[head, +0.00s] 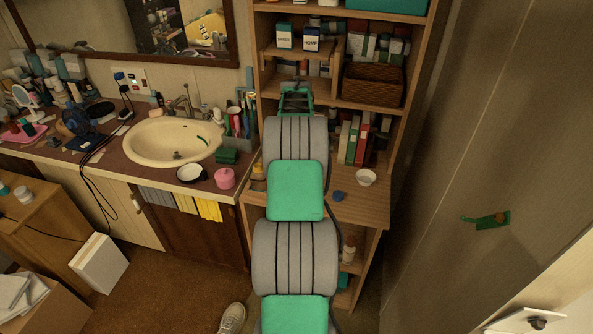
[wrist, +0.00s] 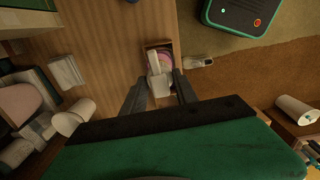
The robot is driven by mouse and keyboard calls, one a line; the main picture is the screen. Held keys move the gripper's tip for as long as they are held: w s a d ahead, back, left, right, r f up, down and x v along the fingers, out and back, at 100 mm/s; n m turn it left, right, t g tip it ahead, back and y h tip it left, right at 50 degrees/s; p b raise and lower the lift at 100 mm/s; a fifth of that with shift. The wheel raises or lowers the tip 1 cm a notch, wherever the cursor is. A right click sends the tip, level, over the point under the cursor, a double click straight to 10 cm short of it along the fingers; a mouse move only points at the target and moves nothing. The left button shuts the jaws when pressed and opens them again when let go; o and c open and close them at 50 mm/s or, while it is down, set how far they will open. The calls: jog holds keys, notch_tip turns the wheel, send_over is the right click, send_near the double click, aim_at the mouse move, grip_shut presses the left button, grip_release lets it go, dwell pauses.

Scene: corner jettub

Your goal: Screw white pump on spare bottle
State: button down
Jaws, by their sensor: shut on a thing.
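My gripper (wrist: 160,80) shows in the wrist view with a finger on each side of a small white piece, which looks like the white pump (wrist: 155,62). The gripper is shut on it. A small box with something pink inside shows around or beneath the white piece; I cannot tell whether they touch. In the head view my gripper (head: 297,90) is at the shelf unit, its fingertips hidden by my arm. An amber bottle (head: 258,178) stands left of my arm, and a bottle with a pale top (head: 348,250) stands on a lower shelf. I cannot tell which is the spare bottle.
The wooden shelf unit (head: 372,205) surrounds my arm, with a white bowl (head: 367,177), upright books and a wicker basket (head: 373,86). A sink (head: 172,137) and cluttered counter lie left. In the wrist view a white cup (wrist: 75,118) lies left of my fingers.

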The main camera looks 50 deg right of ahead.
jog(key=m, duration=0.2)
jog(key=shift+m, duration=0.4)
jog(key=m, duration=0.6)
jog(key=shift+f+m, duration=0.1)
jog(key=shift+m, duration=0.4)
jog(key=m, duration=0.5)
